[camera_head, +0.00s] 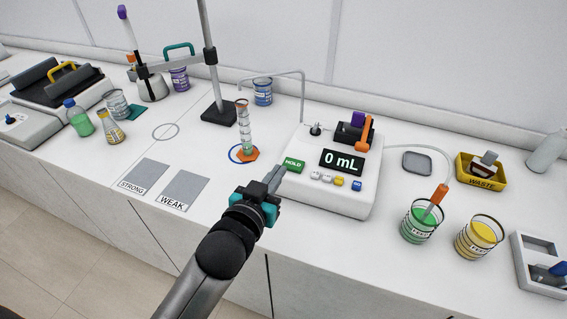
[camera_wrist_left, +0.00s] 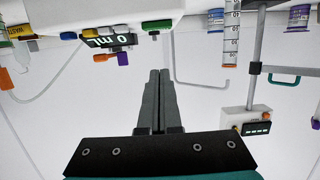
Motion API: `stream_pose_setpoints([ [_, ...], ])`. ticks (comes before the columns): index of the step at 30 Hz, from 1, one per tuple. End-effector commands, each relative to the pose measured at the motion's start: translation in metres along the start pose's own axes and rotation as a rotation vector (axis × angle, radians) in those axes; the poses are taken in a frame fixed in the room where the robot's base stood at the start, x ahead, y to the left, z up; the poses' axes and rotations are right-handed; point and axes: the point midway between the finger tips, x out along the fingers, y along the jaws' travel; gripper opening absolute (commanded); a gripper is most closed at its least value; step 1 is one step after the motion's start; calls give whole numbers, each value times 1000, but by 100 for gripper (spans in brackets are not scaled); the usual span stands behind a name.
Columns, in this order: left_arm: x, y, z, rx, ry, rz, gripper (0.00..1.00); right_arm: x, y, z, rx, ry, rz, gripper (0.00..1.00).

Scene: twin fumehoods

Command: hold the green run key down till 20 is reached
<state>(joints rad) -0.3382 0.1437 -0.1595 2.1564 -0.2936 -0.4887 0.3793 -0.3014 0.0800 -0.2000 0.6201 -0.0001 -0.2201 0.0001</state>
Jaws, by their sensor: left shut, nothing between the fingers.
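The white pump (camera_head: 335,195) has a green key (camera_head: 293,165) marked HOLD at the left of its front. Its dark display (camera_head: 342,162) reads 0 mL. My left gripper (camera_head: 277,173) is shut and empty, with its tips close to the lower left of the green key. In the left wrist view, which looks upside down, the green key (camera_wrist_left: 157,25) lies beyond the fingertips (camera_wrist_left: 160,72), with a visible gap in the picture. The key looks unpressed. A clear graduated cylinder (camera_head: 244,130) with an orange foot stands left of the pump. My right gripper is not in view.
A bent spout (camera_head: 303,95) reaches from the pump over the cylinder. A tube runs right to a beaker of green liquid (camera_head: 420,222), beside a yellow beaker (camera_head: 478,238). A stand (camera_head: 220,110) is behind. Grey STRONG and WEAK pads (camera_head: 184,188) lie left of the gripper.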

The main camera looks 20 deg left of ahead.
Motion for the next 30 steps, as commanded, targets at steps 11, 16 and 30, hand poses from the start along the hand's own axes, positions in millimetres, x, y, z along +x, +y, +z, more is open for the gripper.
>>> stream_pose_setpoints([
  [11,-16,0,-1,1,2,-1,0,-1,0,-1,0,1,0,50],
  [16,-16,0,-1,1,2,-1,0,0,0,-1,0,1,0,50],
  [30,-16,0,-1,1,2,0,0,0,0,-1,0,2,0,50],
])
